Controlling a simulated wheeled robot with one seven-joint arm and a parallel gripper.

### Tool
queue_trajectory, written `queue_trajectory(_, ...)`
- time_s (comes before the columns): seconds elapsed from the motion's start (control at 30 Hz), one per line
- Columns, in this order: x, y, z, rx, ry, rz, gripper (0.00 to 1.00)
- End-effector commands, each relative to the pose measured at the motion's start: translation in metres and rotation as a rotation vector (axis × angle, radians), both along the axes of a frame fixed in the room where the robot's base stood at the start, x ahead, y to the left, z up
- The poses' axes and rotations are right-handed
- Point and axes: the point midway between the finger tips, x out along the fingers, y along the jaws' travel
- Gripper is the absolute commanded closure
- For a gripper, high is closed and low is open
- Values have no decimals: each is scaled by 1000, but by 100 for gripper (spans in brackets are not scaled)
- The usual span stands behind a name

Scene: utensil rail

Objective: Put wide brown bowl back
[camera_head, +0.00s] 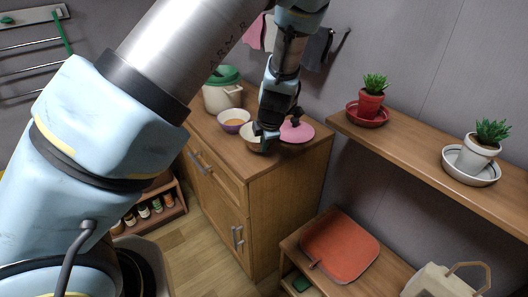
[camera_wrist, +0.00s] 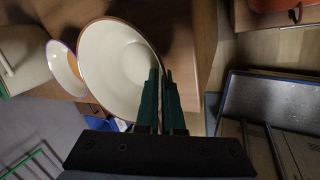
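The wide brown bowl (camera_head: 248,138), cream inside with a brown rim, is at the front edge of the wooden cabinet top, partly hidden by my gripper (camera_head: 265,138) in the head view. In the wrist view the bowl (camera_wrist: 110,62) fills the upper left. The dark green fingers of my gripper (camera_wrist: 161,75) are close together across its right rim, one inside the bowl and one outside. They look shut on the rim. I cannot tell whether the bowl still touches the cabinet top.
A purple-rimmed bowl (camera_head: 233,118) stands close behind it, near a cream pot with a green lid (camera_head: 222,92). A pink lid (camera_head: 298,131) lies to the right. A wall shelf with a red potted plant (camera_head: 371,103) and a white one (camera_head: 477,155) is at right.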

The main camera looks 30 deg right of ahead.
Motion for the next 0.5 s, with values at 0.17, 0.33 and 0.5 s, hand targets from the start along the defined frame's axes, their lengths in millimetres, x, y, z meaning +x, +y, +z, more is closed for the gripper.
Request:
queue_trajectory(0.17,1,1,-24,3,2,1,100)
queue_trajectory(0.33,0,0,-31,-1,-1,0,100)
queue_trajectory(0.5,0,0,-32,-1,-1,0,100)
